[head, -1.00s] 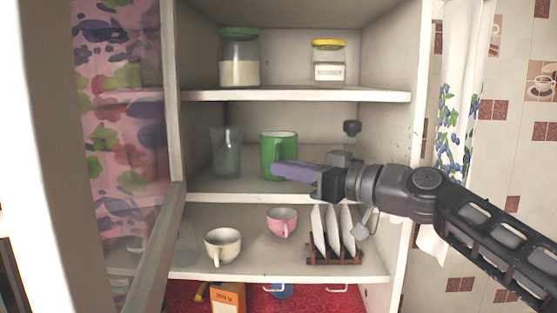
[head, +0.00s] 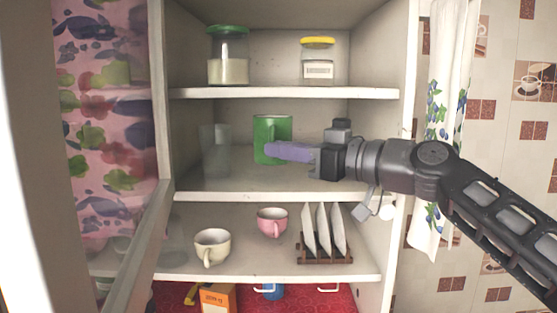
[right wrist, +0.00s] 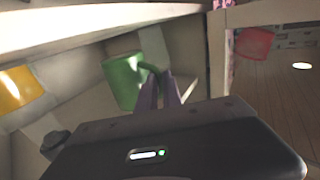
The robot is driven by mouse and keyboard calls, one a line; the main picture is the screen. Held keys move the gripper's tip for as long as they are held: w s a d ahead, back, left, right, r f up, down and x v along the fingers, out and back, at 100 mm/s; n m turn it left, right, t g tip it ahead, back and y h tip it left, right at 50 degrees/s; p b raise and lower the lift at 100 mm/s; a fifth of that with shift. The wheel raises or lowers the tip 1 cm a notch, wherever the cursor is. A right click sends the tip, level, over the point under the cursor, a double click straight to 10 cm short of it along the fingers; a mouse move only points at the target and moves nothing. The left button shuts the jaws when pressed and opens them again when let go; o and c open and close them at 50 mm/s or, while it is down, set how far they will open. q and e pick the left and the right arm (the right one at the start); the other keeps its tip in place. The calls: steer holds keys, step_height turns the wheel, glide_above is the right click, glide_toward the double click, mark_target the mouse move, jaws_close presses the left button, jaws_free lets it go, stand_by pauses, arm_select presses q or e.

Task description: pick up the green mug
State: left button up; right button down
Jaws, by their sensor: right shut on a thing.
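The green mug (head: 270,130) is upright in the middle compartment of the cabinet, held a little above the middle shelf (head: 285,183). My right gripper (head: 268,151) reaches in from the right, its purple fingers shut on the mug's handle side. In the right wrist view, the green mug (right wrist: 121,82) is at the fingertips of my right gripper (right wrist: 158,76), with its handle between them. The fingers hide part of the mug in the head view. My left gripper is not in view.
A clear glass (head: 215,150) stands left of the mug. Jars with green (head: 228,60) and yellow lids (head: 317,62) stand on the upper shelf (head: 280,93). Below are a cream cup (head: 211,245), a pink cup (head: 272,221) and a plate rack (head: 324,252). A cabinet wall (head: 400,110) borders the right.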

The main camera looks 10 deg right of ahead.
steer(key=s+d+b, duration=0.2)
steer(key=s+b, duration=0.3)
steer(key=s, duration=1)
steer(key=shift+s, duration=0.3)
